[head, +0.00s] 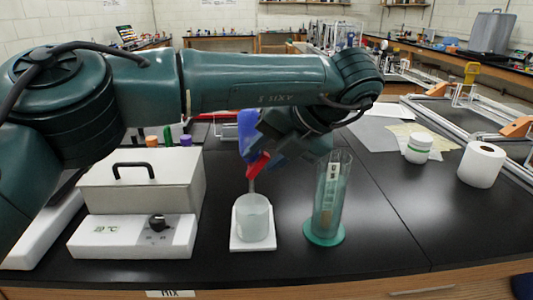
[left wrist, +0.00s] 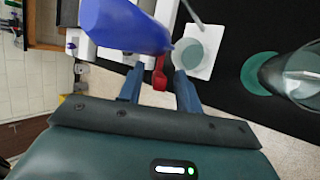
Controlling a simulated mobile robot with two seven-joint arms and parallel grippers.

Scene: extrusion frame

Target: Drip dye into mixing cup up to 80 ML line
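My left gripper (head: 262,158) is above the mixing cup (head: 252,218), with its fingers around a blue dye bottle (head: 247,128) that has a red part (head: 258,166). The bottle is tilted in the air, and a thin pale spout shows just above the cup. The left wrist view shows the bottle's blue body (left wrist: 122,25) and the red part between the fingers (left wrist: 158,82). The cup is clear and looks whitish; it stands upright on a white pad (head: 252,243). Its level lines are too small to read. My right gripper is out of view.
A tall clear cylinder (head: 328,205) on a green base stands right of the cup. A white box-shaped device (head: 130,238) with a knob is at left. A white jar (head: 419,146) and a paper roll (head: 481,164) stand at right. The front right bench is clear.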

